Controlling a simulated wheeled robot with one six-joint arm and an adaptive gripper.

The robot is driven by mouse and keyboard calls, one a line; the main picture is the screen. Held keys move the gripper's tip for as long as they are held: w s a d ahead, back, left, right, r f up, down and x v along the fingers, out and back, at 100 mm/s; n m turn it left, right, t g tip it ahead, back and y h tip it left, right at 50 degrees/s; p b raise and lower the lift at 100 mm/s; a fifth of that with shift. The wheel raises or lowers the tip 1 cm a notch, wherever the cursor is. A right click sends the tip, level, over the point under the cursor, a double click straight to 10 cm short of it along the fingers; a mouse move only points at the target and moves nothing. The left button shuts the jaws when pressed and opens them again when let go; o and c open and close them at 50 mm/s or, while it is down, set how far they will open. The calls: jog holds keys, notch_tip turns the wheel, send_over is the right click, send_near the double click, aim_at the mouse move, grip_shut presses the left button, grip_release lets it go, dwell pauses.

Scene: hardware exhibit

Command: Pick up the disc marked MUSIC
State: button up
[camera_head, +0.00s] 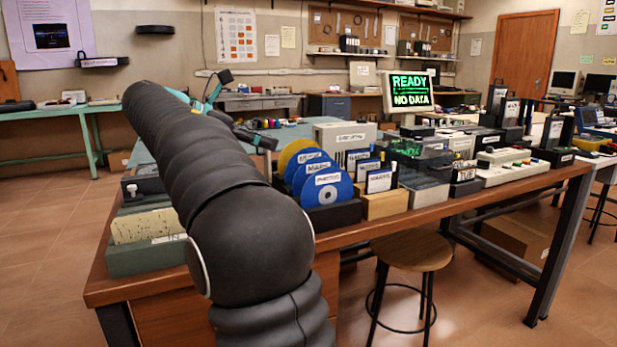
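A dark rack (338,214) on the wooden bench holds several upright discs, just right of my arm. The front disc (328,195) is blue with a white label. More blue discs (299,172) stand behind it, each with a white label. A gold disc (290,152) is at the back. The labels are too small to read surely, so I cannot tell which disc is marked MUSIC. My gripper (262,138) is beyond my dark arm, left of and behind the discs, apart from them. Its fingers are small and partly hidden, so its opening is unclear.
Card boxes (383,204) stand close right of the rack. A beige device (345,137) is behind it, and a monitor (410,92) reads "READY NO DATA". Green boxes (146,255) lie at the bench's left end. A stool (411,250) stands at the front.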

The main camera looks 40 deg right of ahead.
aim_at(310, 154)
jog(key=b+x, duration=0.1)
jog(key=x, duration=0.5)
jog(key=shift+b+x, duration=0.65)
jog(key=shift+x, duration=2)
jog(key=shift+s, duration=0.15)
grip_shut()
